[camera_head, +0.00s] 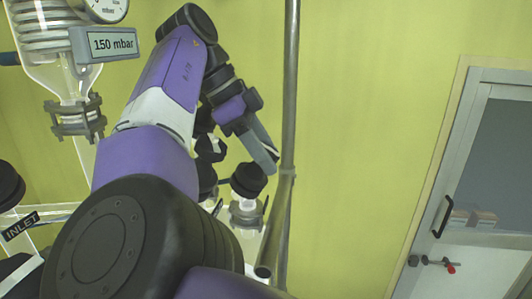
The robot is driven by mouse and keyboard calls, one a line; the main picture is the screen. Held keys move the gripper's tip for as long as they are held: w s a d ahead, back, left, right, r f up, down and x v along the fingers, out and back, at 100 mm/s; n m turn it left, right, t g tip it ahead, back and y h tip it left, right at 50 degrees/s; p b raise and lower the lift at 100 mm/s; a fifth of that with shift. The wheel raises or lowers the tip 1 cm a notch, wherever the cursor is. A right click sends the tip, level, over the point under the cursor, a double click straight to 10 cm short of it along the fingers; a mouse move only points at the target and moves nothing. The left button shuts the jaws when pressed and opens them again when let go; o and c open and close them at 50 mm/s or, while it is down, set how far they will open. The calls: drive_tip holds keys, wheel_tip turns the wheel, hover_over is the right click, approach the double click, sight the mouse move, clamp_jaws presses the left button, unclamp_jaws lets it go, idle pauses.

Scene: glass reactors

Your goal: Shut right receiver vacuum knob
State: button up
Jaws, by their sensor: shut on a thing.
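A black knob (248,180) sits on a clear glass neck with a metal clamp below it, right of my arm. A second dark knob (207,178) shows partly behind my arm. No label for the right receiver vacuum shows on either one. My gripper (265,155) reaches down from the upper left, its grey fingers by the top right of the first knob. The fingers are shut on what looks like this black knob, but the contact is hard to make out at this angle.
A vertical metal pole (290,90) stands right beside my gripper. A glass vessel (75,85) with a "150 mbar" display (105,44) is at upper left. An "INLET" label (20,228) is at lower left. Open wall lies right of the pole, then a door (425,262).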

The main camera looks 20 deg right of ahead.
drive_tip(key=shift+s+f+m+g+y, duration=0.1)
drive_tip(key=shift+f+m+g+y, duration=0.05)
drive_tip(key=shift+m+g+y, duration=0.35)
idle(0.3)
drive_tip(key=o, duration=1.4)
drive_tip(key=shift+d, duration=0.1)
drive_tip(key=shift+n+t+h, duration=0.3)
drive_tip(key=shift+h, duration=0.1)
